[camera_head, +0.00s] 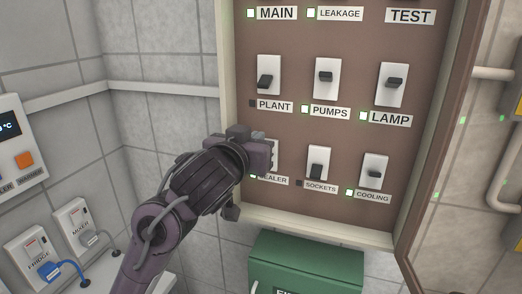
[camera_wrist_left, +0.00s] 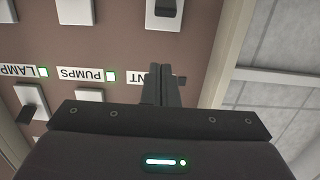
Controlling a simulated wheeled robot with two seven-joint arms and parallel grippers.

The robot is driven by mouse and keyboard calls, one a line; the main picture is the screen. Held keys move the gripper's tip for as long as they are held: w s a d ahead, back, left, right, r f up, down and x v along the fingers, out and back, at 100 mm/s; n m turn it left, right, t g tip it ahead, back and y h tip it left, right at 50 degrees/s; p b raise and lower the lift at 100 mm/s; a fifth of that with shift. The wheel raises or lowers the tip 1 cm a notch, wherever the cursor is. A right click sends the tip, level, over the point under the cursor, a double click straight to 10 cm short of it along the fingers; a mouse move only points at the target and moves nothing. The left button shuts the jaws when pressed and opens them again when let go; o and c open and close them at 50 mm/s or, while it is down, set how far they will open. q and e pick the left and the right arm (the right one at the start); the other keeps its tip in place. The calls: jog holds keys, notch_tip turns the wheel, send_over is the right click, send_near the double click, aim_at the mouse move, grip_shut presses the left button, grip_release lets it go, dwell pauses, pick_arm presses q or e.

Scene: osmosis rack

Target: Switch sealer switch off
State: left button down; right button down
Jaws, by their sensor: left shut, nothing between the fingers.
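The sealer switch shows as a white plate (camera_head: 273,146), mostly hidden behind my left gripper in the head view. Its SEALER label (camera_head: 272,180) is partly covered, with a lit green lamp (camera_head: 253,175) beside it. In the left wrist view, which is upside down, the sealer switch (camera_wrist_left: 165,12) with its dark rocker stands at the top centre, just beyond the fingertips. My left gripper (camera_head: 264,148) is shut and empty in front of the panel; its fingers also show in the wrist view (camera_wrist_left: 161,72). Contact with the rocker cannot be told. My right gripper is not in view.
The sockets switch (camera_head: 318,163) and cooling switch (camera_head: 374,171) stand to the right. The plant switch (camera_head: 268,75) is above. A cabinet frame (camera_head: 228,75) edges the panel on the left. A green box (camera_head: 306,262) is below.

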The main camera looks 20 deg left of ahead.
aim_at(269, 126)
pick_arm(q)
jog(key=w, duration=0.6)
jog(key=shift+f+p, duration=0.3)
jog(key=shift+p, duration=0.05)
jog(key=f, duration=0.1)
jog(key=s+f, duration=0.1)
jog(key=shift+s+f, duration=0.2)
jog(key=shift+f, duration=0.1)
jog(key=shift+s+f, duration=0.45)
jog(key=shift+f, duration=0.1)
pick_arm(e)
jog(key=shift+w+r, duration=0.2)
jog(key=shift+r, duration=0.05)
pick_arm(q)
jog(key=shift+w, duration=0.1)
